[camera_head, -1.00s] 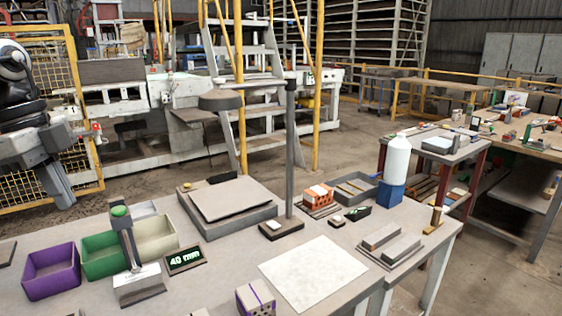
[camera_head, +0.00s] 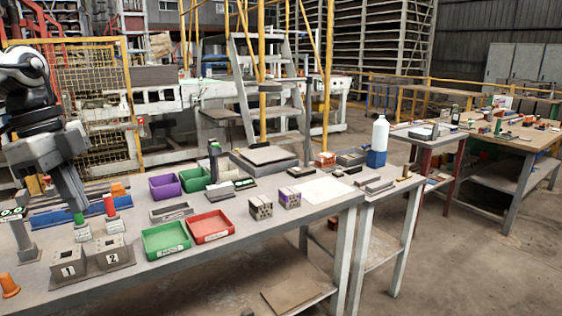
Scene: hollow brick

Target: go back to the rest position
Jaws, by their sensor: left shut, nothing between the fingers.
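My left gripper (camera_head: 74,203) hangs down at the left of the camera_head view, over the left part of the workbench (camera_head: 225,270). It is shut and empty. A hollow brick (camera_head: 260,208) with holes in its front stands near the front edge of the bench. My right gripper is not in view.
Green (camera_head: 166,240) and red (camera_head: 210,227) trays stand left of the bricks. Blocks marked 1 (camera_head: 68,270) and 2 (camera_head: 113,257) stand below my left gripper.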

